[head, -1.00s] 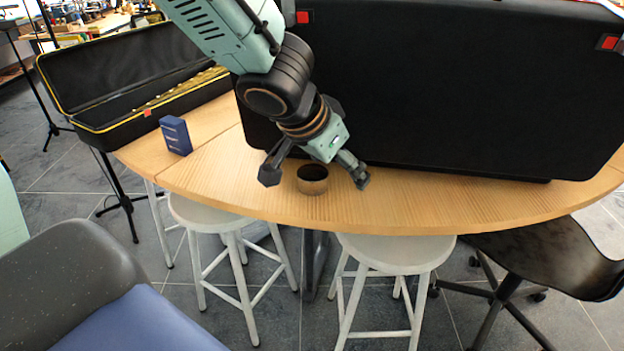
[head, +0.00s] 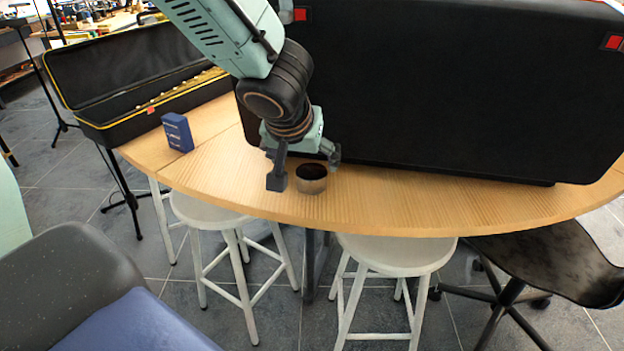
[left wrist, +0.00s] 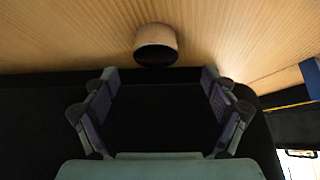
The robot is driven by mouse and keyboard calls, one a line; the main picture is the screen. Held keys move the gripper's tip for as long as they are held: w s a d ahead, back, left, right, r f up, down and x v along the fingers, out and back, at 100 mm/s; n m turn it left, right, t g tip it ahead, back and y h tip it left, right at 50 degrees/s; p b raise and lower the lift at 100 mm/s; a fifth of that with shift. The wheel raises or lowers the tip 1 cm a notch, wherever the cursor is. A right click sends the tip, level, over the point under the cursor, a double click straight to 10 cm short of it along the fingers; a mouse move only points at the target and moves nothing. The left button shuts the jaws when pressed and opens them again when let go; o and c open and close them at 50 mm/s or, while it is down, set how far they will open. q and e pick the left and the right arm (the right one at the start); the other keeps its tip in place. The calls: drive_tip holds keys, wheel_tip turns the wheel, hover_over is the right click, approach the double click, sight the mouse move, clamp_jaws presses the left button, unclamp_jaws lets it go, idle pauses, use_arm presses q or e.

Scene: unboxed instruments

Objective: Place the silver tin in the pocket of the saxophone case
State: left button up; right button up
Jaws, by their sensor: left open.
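The silver tin (head: 311,181) stands upright on the wooden table near its front edge; its top is open and dark inside. It also shows in the left wrist view (left wrist: 156,42), ahead of the fingers. My left gripper (head: 303,172) is open and empty, one finger to the left of the tin and the other behind its right side. In the left wrist view its fingers (left wrist: 158,98) are spread wide with nothing between them. An open black case with yellow trim (head: 130,112) at the left holds a brass instrument, probably the saxophone. I cannot make out its pocket. My right gripper is not in view.
A large black case (head: 450,90) stands behind the tin and fills the table's back right. A small blue box (head: 177,132) stands between the tin and the yellow-trimmed case. Stools (head: 395,252) stand below the table's front edge. The front strip of the table (head: 430,205) is clear.

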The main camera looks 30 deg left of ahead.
sight(311, 171)
use_arm(q)
drive_tip(key=x, duration=0.3)
drive_tip(key=b+x, duration=0.1)
drive_tip(key=x, duration=0.1)
drive_tip(key=shift+w+d+f, duration=0.2)
drive_tip(key=shift+d+f, duration=0.05)
drive_tip(key=shift+w+a+f, duration=0.2)
drive_tip(key=shift+w+f, duration=0.15)
drive_tip(key=shift+f, duration=0.05)
drive_tip(key=shift+s+d+r, duration=0.1)
drive_tip(key=shift+c, duration=1.3)
drive_tip(key=c, duration=1.1)
drive_tip(key=shift+r, duration=0.1)
